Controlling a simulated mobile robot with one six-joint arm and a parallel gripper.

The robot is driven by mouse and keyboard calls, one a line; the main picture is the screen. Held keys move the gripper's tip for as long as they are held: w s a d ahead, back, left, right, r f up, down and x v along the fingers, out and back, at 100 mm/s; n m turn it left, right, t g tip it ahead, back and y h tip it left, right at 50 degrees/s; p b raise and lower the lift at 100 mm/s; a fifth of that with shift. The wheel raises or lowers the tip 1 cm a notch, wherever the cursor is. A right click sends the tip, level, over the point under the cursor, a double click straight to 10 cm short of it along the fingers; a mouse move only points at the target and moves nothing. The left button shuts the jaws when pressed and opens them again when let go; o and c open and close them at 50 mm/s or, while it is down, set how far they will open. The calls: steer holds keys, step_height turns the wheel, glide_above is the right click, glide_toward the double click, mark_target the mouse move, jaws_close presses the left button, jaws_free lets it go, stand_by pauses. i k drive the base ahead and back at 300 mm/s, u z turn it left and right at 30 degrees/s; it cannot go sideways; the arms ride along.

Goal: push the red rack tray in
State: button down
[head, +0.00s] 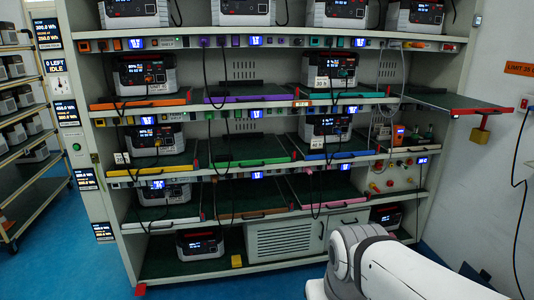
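The red rack tray (478,112) has a dark top and a red front edge. In the head view it juts out at the right of the rack, past the right post, at the level of the second shelf. No power unit stands on its visible top. My gripper's fingers do not show.
The rack (290,252) holds several power units on coloured trays, including an orange one (140,103) and a purple one (245,99). A white wall with a hanging black cable (514,165) stands close at right. A shelf cart (38,195) is at left. Blue floor (60,270) is clear at lower left.

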mark_target(452, 105)
steer(key=i, duration=0.75)
steer(key=z, duration=1.15)
steer(key=i, duration=1.9)
steer(key=z, duration=0.5)
